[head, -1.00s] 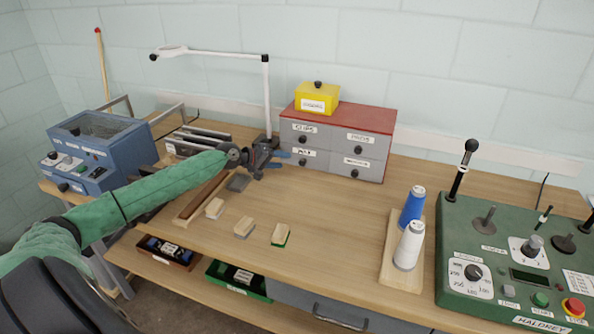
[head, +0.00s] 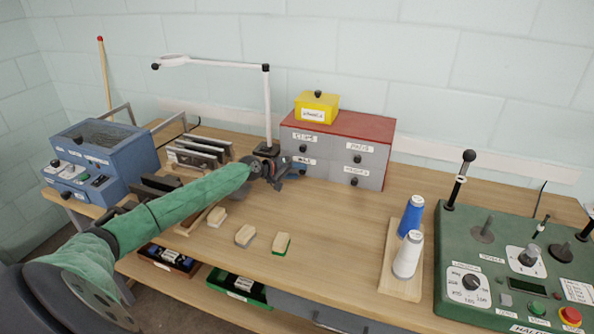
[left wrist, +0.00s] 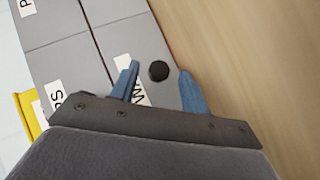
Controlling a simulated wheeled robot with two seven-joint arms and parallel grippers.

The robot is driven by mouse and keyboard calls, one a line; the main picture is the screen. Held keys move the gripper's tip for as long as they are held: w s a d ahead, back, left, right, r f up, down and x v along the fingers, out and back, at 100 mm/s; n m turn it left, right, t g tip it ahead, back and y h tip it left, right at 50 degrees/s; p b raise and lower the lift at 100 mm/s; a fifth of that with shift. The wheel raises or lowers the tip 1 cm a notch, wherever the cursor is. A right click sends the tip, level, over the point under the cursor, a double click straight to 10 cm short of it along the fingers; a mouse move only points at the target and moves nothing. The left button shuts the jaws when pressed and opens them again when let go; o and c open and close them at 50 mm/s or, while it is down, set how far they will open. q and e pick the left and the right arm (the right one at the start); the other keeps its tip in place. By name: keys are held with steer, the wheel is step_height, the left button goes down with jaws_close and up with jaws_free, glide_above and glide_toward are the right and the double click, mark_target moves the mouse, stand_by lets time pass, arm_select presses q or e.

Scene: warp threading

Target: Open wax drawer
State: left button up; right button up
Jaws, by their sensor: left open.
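The grey drawer cabinet (head: 342,137) has a red top and two rows of labelled drawers with dark round knobs. My left gripper (head: 300,172) is at its lower left drawer (head: 319,169), whose label is partly covered and looks like the wax one. The drawer looks shut, flush with its neighbours. In the left wrist view my left gripper (left wrist: 159,71) is open, with blue fingers on either side of the black knob (left wrist: 158,70). Gaps show between the knob and both fingers. One finger covers part of the label. My right gripper is out of view.
A yellow box (head: 316,106) sits on the cabinet. A white lamp post (head: 268,105) stands just left of it. Several small brushes lie in front, one of them (head: 281,243). Blue and white cones stand on a board (head: 396,280) at right.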

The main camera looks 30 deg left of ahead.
arm_select(q)
steer(key=shift+w+d, duration=0.1)
steer(key=shift+w, duration=0.15)
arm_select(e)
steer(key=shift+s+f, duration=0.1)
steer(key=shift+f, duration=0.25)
arm_select(q)
steer(key=shift+c, duration=0.3)
